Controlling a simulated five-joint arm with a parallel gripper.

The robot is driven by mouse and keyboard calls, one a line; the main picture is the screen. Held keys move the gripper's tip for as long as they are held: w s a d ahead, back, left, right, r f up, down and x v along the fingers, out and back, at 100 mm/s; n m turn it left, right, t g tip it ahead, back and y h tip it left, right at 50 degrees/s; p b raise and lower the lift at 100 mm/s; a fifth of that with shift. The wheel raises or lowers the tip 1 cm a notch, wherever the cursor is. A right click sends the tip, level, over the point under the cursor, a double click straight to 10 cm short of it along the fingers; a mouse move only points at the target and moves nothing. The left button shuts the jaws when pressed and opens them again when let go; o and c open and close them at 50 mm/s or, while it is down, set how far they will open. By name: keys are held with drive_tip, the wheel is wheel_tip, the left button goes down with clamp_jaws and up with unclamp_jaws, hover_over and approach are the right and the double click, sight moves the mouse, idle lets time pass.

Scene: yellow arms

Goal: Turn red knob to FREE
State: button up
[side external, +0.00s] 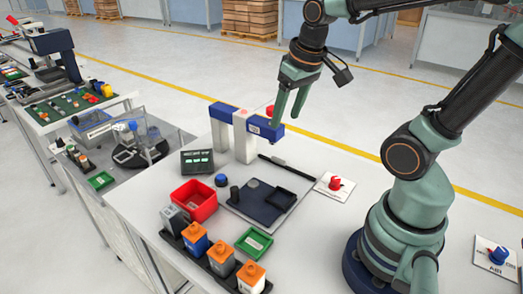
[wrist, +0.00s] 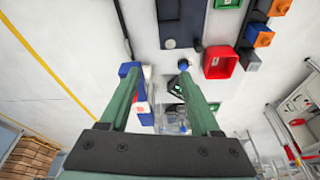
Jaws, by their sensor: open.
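The red knob (side external: 335,183) sits on a white label plate (side external: 334,188) on the table, right of the dark tray in the side view. The lettering on its plate is too small to read. My gripper (side external: 287,119) is raised above the back of the table, near the blue-and-white stand, apart from the knob and up to its left. Its two green fingers are spread with nothing between them. The fingers also show spread in the wrist view (wrist: 156,70). I cannot make out the red knob in the wrist view.
A blue-and-white stand (side external: 244,142) stands beneath my gripper. A dark tray (side external: 262,208), a black pen-like rod (side external: 287,166), a red bin (side external: 195,200) and several coloured blocks lie to the left. A blue knob (side external: 498,255) sits on another plate at far right.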

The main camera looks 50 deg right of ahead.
drive_tip(key=s+d+f+m+g+y, duration=0.15)
drive_tip(key=d+f+m+g, duration=0.3)
drive_tip(key=d, duration=0.55)
drive_tip(key=m+g+y, duration=0.2)
approach(336, 178)
drive_tip(key=x, duration=0.8)
drive_tip(key=shift+s+a+f, duration=0.1)
drive_tip(key=shift+s+f, duration=0.05)
drive_tip(key=shift+f, duration=0.2)
